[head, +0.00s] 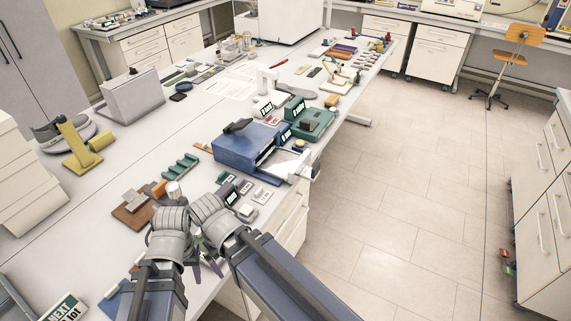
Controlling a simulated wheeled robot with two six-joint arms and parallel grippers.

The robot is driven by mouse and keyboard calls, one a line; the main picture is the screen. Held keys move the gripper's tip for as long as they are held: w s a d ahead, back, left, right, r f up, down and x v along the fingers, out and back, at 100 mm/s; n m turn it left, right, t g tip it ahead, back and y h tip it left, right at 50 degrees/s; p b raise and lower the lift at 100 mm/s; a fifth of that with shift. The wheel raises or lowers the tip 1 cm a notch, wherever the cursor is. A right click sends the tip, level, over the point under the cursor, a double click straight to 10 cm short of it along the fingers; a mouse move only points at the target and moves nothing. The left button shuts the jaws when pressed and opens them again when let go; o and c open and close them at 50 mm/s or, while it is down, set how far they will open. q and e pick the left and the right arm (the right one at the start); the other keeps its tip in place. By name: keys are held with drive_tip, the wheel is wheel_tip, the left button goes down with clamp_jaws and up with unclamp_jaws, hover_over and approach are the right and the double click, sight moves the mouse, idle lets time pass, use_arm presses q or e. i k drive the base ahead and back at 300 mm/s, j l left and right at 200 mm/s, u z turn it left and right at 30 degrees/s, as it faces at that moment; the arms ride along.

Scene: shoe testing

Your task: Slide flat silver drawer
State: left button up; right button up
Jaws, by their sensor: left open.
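A blue box-shaped device (245,145) stands near the right edge of the table. The flat silver drawer (278,167) sticks out of its right front side, toward the table's edge. My left gripper (206,262) is open and low in the picture, between my two arms. It is well short of the drawer and apart from it. My right arm comes in from the lower right; its fingers cannot be told apart from the dark parts between the arms.
The floor (400,210) right of the table is clear.

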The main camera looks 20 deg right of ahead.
sight(287, 165)
drive_tip(key=i+l, duration=0.1)
drive_tip(key=l, duration=0.25)
drive_tip(key=i+l, duration=0.1)
drive_tip(key=l, duration=0.25)
drive_tip(key=i+l, duration=0.1)
drive_tip(key=l, duration=0.2)
drive_tip(key=i+l, duration=0.1)
drive_tip(key=l, duration=0.25)
drive_tip(key=z, duration=0.05)
